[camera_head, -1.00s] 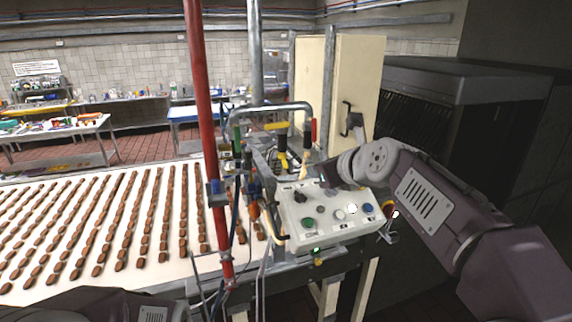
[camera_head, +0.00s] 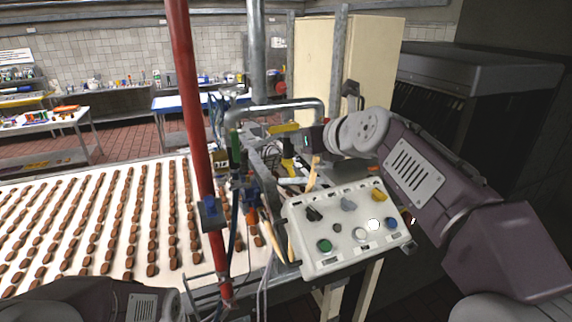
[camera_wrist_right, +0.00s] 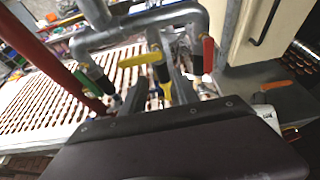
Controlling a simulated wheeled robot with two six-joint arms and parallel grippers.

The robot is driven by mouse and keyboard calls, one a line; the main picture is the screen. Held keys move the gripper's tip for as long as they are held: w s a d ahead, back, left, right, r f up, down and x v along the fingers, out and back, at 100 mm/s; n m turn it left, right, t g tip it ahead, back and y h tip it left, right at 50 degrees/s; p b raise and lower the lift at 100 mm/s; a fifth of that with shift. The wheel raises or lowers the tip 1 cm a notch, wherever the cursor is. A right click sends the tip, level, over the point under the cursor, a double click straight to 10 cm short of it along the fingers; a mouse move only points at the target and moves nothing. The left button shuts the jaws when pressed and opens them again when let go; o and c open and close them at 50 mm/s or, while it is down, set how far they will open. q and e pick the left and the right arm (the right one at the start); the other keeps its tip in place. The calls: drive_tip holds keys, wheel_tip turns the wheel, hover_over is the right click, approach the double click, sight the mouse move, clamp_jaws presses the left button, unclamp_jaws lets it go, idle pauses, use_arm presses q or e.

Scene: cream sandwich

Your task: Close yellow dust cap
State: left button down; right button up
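A white control box (camera_head: 342,262) with several buttons and knobs stands right of centre in the head view. A yellow part (camera_head: 378,195) sits at its upper right. A small orange-yellow part (camera_head: 409,216) shows at its right end, partly behind my right arm. I cannot tell which of these is the dust cap. My right gripper (camera_head: 314,139) is above and behind the box, apart from the buttons. My left gripper is out of view.
Pipes with a yellow valve handle (camera_wrist_right: 139,60), a red one (camera_wrist_right: 208,55) and a green one stand near my right wrist. A red post (camera_head: 198,130) rises left of the box. A conveyor (camera_head: 60,170) with rows of brown pieces fills the left. A beige cabinet (camera_head: 318,62) stands behind.

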drive_tip(key=b, duration=0.7)
approach(291, 171)
wheel_tip(291, 171, up, 3)
drive_tip(key=s, duration=0.1)
drive_tip(key=f+b, duration=0.1)
drive_tip(key=f, duration=0.1)
drive_tip(key=shift+w+d+f+b, duration=0.15)
drive_tip(key=shift+w+f+b, duration=0.05)
drive_tip(key=shift+f+b, duration=0.2)
drive_tip(key=shift+w+f, duration=0.15)
drive_tip(key=shift+w, duration=0.2)
drive_tip(key=shift+w+a+p, duration=0.3)
drive_tip(key=shift+w+p, duration=0.1)
drive_tip(key=shift+p, duration=0.1)
drive_tip(key=p+x, duration=0.2)
drive_tip(key=x, duration=0.6)
drive_tip(key=shift+w+f, duration=0.1)
drive_tip(key=shift+s+d, duration=0.1)
drive_tip(key=shift+s, duration=0.3)
drive_tip(key=shift+c, duration=1.2)
clamp_jaws()
drive_tip(key=shift+d+r, duration=0.1)
drive_tip(key=shift+r, duration=0.2)
